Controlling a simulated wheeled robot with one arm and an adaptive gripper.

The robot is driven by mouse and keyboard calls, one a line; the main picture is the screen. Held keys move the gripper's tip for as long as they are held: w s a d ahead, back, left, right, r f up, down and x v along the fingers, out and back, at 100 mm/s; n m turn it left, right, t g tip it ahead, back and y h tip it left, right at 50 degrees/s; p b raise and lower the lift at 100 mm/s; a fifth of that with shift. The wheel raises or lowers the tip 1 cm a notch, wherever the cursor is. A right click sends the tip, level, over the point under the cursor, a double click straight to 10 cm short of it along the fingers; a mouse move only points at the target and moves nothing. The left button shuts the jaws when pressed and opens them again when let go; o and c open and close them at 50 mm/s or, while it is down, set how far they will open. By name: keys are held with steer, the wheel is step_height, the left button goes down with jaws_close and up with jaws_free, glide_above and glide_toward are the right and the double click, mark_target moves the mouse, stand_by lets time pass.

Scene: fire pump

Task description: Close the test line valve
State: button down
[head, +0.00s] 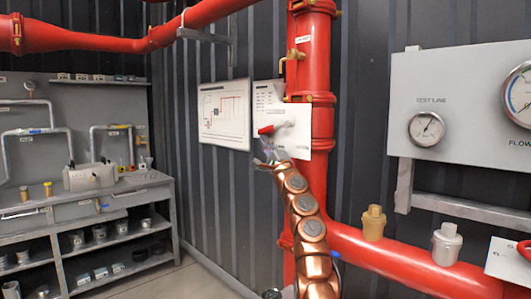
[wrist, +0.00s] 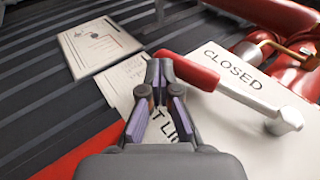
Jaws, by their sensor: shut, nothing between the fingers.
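The test line valve lever has a red grip (wrist: 190,71) and a pale arm (wrist: 245,97) running to a pivot on a white plate. The word CLOSED is printed on the plate (wrist: 295,98), alongside the lever arm. In the head view the red grip (head: 268,130) points left from the plate (head: 297,140), close to level. My gripper (wrist: 159,66) is shut and empty, its fingertips together just beside the free end of the grip. I cannot tell whether they touch. In the head view my gripper (head: 268,154) sits just below the grip.
A red vertical pipe (head: 316,77) stands behind the plate, and a red pipe (head: 400,262) runs to the lower right. A gauge panel (head: 460,130) hangs at right. Two paper signs (head: 224,114) are on the dark wall. A grey workbench (head: 90,190) stands at left.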

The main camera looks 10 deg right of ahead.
steer(key=s+f+b, duration=0.2)
steer(key=f+b, duration=0.3)
steer(key=f, duration=0.1)
steer(key=s+f+b, duration=0.2)
steer(key=f+b, duration=0.2)
steer(key=f, duration=0.3)
steer(key=shift+s+f+b, duration=0.15)
steer(key=shift+s+b, duration=0.15)
steer(key=shift+b, duration=0.1)
stand_by(0.6)
